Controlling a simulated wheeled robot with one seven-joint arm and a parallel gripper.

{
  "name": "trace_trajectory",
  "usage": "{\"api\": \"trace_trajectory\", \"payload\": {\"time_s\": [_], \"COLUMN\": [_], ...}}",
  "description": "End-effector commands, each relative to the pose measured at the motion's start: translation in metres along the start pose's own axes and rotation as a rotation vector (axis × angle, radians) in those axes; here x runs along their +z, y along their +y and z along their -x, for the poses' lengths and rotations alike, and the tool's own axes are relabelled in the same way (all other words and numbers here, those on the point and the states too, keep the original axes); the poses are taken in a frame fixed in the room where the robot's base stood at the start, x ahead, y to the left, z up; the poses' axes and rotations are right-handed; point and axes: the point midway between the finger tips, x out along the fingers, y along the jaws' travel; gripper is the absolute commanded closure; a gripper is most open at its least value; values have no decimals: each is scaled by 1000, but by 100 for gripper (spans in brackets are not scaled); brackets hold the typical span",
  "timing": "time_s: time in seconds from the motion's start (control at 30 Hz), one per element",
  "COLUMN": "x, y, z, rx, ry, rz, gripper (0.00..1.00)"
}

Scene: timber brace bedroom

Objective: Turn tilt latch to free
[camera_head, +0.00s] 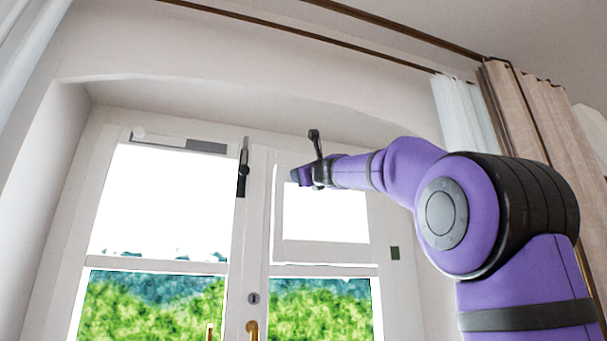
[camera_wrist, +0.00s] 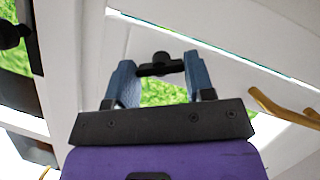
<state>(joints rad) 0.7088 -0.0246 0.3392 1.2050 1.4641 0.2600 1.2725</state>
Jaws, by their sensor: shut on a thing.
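A small dark latch piece (camera_wrist: 160,65), which looks like the tilt latch, is between the fingertips of my gripper (camera_wrist: 160,70) in the wrist view. It has a crosswise bar and a rounded knob. My blue-grey fingers stand apart with the bar spanning between them, and I am shut on it. In the head view my gripper (camera_head: 297,176) is at the upper left of the right window's small upper pane (camera_head: 325,210). There the fingers hide the held piece, so its turn angle cannot be told.
A dark upright fitting (camera_head: 243,170) is on the frame left of my gripper. Brass handles (camera_head: 252,330) sit low on the window's middle. A beige curtain (camera_head: 520,110) hangs at the right. The wrist view shows a black knob (camera_wrist: 12,35) and brass bars (camera_wrist: 280,105).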

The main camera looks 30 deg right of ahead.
Motion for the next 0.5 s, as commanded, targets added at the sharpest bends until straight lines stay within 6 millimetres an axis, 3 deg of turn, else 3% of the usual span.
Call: {"api": "trace_trajectory", "payload": {"time_s": [0.5], "x": [1], "y": [-2], "z": [-1], "rx": [189], "ry": [-1], "rz": [455], "gripper": [75]}}
